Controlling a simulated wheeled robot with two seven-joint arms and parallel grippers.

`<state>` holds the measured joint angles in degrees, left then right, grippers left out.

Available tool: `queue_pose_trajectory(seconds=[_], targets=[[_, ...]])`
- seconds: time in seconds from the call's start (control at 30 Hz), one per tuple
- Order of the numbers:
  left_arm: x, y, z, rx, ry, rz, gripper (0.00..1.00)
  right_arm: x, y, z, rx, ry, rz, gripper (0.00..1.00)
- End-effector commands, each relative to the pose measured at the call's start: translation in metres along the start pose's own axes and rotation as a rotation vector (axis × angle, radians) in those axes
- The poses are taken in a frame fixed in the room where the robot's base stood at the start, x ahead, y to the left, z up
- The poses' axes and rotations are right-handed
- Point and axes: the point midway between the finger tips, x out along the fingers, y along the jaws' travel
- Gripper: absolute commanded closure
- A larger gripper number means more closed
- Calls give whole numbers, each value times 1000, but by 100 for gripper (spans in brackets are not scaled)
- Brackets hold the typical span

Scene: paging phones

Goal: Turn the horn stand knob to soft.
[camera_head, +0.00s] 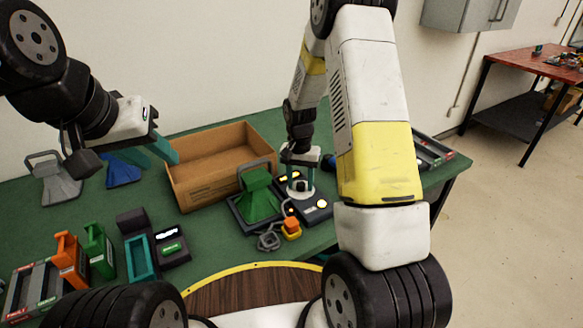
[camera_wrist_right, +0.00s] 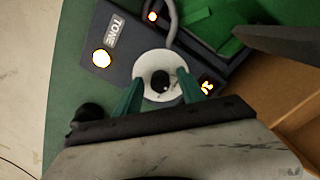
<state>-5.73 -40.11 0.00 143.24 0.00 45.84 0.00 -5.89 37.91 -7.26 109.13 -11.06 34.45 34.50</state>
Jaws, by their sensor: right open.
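The horn stand has a dark base with a green horn-shaped block (camera_head: 260,200) and a control panel (camera_head: 318,208) on its right. In the right wrist view, the panel (camera_wrist_right: 118,72) carries the word TONE and lit yellow lights. Its knob (camera_wrist_right: 160,66) is a white disc with a dark round centre. My right gripper (camera_wrist_right: 160,92) is open, with its teal fingers on either side of the knob's centre; I cannot tell whether they touch it. In the head view the right gripper (camera_head: 300,180) is over the panel. My left gripper (camera_head: 160,150) is raised at the left, away from the stand.
An open cardboard box (camera_head: 215,165) stands behind the horn stand. A grey ring-like piece and an orange piece (camera_head: 291,228) lie in front of it. A dark device with a teal frame (camera_head: 140,258), green and orange holders (camera_head: 72,262) and grey and blue stands fill the left.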

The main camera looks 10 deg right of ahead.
Motion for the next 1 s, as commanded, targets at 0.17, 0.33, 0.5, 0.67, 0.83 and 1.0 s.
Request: queue_pose_trajectory(seconds=[0.17,0.33,0.5,0.67,0.83,1.0], targets=[[0,0,0,0,0,0,64,0,0,0,0,0,0,56],[0,0,0,0,0,0,64,0,0,0,0,0,0,90],[0,0,0,0,0,0,64,-1,0,0,0,0,0,100],[0,0,0,0,0,0,64,-1,0,0,-14,1,0,100],[0,0,0,0,0,0,64,-1,0,0,-69,2,-1,100],[0,0,0,0,0,0,64,-1,1,0,-180,6,-1,100]])
